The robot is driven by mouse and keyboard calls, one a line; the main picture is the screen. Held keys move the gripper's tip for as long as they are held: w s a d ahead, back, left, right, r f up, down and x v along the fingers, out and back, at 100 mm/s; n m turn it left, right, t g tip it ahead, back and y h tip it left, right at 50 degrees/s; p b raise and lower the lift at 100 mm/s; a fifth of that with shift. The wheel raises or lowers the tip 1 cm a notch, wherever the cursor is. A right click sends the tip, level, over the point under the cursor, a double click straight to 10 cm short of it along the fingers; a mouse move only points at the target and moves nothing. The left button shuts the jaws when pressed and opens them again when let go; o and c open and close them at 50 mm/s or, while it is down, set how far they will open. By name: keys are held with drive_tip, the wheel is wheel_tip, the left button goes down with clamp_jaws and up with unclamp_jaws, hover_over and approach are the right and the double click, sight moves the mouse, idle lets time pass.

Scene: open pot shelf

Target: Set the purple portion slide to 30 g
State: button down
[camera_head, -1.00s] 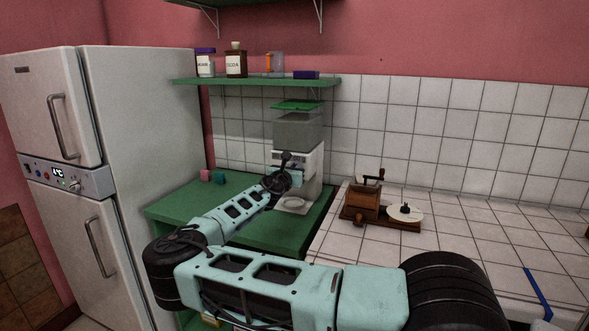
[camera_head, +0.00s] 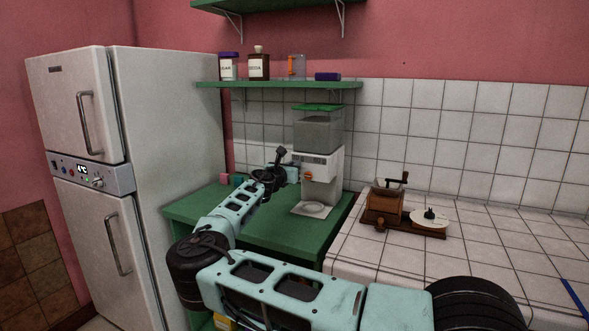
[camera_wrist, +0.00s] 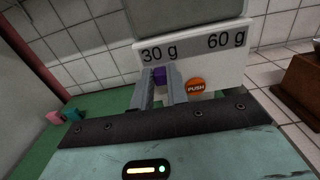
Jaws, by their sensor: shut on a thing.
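The purple portion slide (camera_wrist: 159,73) sits on the front of the white dispenser (camera_wrist: 228,66), below the printed "30 g" mark (camera_wrist: 160,54). The "60 g" mark (camera_wrist: 225,40) is further right, with clear space beneath it. My gripper (camera_wrist: 160,80) is shut on the slide, one finger on each side of it. In the head view my gripper (camera_head: 293,174) is at the left part of the front of the dispenser (camera_head: 322,165); the slide is not distinguishable there.
An orange PUSH button (camera_wrist: 196,87) is just right of my right finger. Pink (camera_wrist: 54,117) and teal (camera_wrist: 72,115) blocks lie on the green counter (camera_head: 265,231). A wooden grinder (camera_head: 386,205) stands on the tiled counter to the right.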

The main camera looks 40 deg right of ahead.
drive_tip(key=c, duration=1.4)
unclamp_jaws()
drive_tip(key=shift+w+a, duration=0.1)
drive_tip(key=shift+w, duration=0.05)
drive_tip(key=shift+o, duration=0.2)
drive_tip(key=shift+a, duration=0.1)
drive_tip(key=b+v, duration=0.2)
drive_tip(key=v, duration=1.5)
drive_tip(key=shift+a+f, duration=0.1)
